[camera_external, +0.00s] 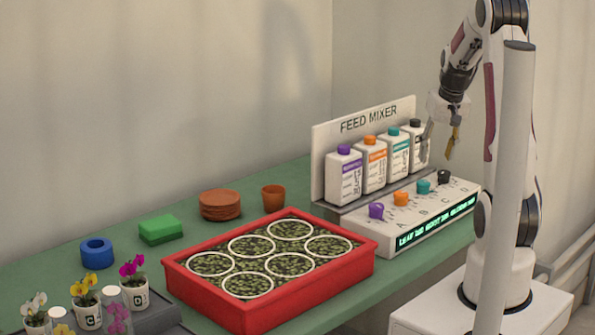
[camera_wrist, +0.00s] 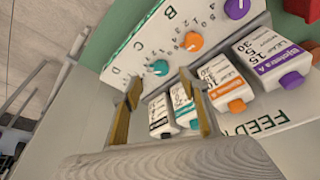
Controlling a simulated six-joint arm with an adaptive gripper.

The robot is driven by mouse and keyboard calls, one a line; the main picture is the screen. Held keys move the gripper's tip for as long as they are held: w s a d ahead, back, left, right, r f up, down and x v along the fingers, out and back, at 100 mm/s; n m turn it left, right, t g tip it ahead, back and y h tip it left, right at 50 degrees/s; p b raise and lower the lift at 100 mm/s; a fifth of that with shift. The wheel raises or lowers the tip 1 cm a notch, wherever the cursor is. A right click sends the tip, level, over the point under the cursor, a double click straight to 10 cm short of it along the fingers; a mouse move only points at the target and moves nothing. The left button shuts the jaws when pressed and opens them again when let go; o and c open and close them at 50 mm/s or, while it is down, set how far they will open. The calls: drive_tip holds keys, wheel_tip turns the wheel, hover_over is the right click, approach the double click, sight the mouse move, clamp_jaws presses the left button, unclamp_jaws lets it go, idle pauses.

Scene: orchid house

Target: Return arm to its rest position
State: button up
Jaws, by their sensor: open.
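My gripper (camera_external: 440,143) is open and empty. It hangs from my raised arm at the right, in front of the black-capped bottle and above the knob panel of the feed mixer (camera_external: 367,122). In the wrist view my gripper (camera_wrist: 168,108) shows two spread yellowish fingers, with the bottles and the knob panel beyond them. Nothing is between the fingertips that I can see as held. The black-capped bottle (camera_external: 416,150) is partly hidden by my gripper in the external view.
Purple (camera_external: 345,175), orange (camera_external: 372,166) and teal-capped (camera_external: 396,152) bottles stand on the mixer's shelf. Knobs and a lit display (camera_external: 436,226) are below. A red tray (camera_external: 270,318) with white rings, a terracotta pot (camera_external: 273,198), green block (camera_external: 160,230), blue ring (camera_external: 97,254) and potted orchids (camera_external: 88,309) occupy the bench.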

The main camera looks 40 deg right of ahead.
drive_tip(key=s+a+r+n, duration=0.2)
drive_tip(key=s+a, duration=0.3)
drive_tip(key=a, duration=0.5)
drive_tip(key=s+a+r+n+t+y, duration=0.1)
drive_tip(key=s+a+r, duration=0.3)
drive_tip(key=a, duration=0.6)
drive_tip(key=s+a+r+n+t, duration=0.1)
drive_tip(key=s+a+r+n, duration=0.2)
drive_tip(key=s+a, duration=0.4)
drive_tip(key=a+r, duration=0.1)
drive_tip(key=a, duration=0.2)
drive_tip(key=shift+a+y, duration=0.3)
drive_tip(key=shift+y, duration=0.1)
